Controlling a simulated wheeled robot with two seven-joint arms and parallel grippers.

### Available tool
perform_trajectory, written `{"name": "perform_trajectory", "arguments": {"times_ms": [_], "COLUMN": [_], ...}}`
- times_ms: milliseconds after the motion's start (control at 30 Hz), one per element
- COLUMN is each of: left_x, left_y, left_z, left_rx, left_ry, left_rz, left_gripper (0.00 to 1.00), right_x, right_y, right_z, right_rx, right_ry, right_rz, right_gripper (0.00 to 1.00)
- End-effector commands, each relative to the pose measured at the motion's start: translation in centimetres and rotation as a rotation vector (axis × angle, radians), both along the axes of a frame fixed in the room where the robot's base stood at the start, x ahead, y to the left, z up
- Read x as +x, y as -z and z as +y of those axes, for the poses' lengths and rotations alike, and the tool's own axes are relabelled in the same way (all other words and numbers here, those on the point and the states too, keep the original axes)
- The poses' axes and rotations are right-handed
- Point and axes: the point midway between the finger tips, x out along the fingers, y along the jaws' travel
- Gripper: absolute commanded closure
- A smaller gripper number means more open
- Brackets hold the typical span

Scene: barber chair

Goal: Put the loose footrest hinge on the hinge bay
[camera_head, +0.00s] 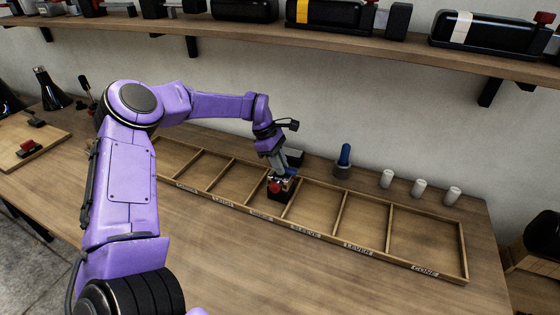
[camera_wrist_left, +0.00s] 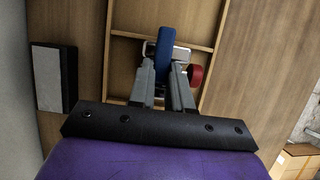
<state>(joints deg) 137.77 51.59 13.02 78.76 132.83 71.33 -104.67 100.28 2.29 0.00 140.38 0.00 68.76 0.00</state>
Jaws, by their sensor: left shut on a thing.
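My left gripper (camera_head: 279,177) is shut on a small part, which I take to be the loose footrest hinge (camera_head: 275,187). It has a red knob, a blue piece and a dark body. In the left wrist view, the blue piece of the hinge (camera_wrist_left: 164,48) sits between the fingers, with a metal plate behind it and the red knob at right. The gripper points down at the divided wooden tray (camera_head: 378,257), near its middle divider. Whether the hinge touches the tray is unclear.
A dark box with a grey top (camera_head: 294,157) stands just behind the tray. A blue-topped piece (camera_head: 343,161) and white cylinders (camera_head: 419,187) stand behind it at right. A board (camera_head: 30,158) with another red-knobbed part lies far left. A loaded shelf (camera_head: 300,39) runs above.

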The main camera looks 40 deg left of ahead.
Motion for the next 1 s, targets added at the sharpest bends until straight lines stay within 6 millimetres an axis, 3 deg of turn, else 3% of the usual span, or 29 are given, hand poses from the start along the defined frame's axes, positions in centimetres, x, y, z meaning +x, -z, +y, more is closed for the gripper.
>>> {"name": "perform_trajectory", "arguments": {"times_ms": [200, 233, 300, 700, 1000], "left_x": [0.0, 0.0, 0.0, 0.0, -0.8], "left_y": [0.4, 0.4, 0.3, -0.7, -7.5], "left_z": [0.0, 0.0, 0.0, 0.3, 3.1], "left_rx": [-0.002, -0.001, 0.000, -0.001, 0.000], "left_ry": [0.000, -0.001, -0.001, -0.001, -0.002], "left_rz": [-0.001, 0.000, 0.000, -0.003, -0.006], "left_gripper": [1.00, 0.78, 0.56, 0.56, 0.56], "right_x": [0.0, 0.0, 0.0, 0.0, 0.0], "right_y": [0.5, 0.5, 0.4, 0.4, 2.0], "right_z": [0.0, 0.0, 0.0, 0.0, 0.0], "right_rx": [0.000, 0.000, 0.000, 0.000, 0.000], "right_ry": [0.000, 0.000, 0.000, 0.000, 0.000], "right_rz": [0.000, 0.000, 0.000, 0.000, 0.000], "right_gripper": [0.00, 0.00, 0.00, 0.00, 0.00]}}
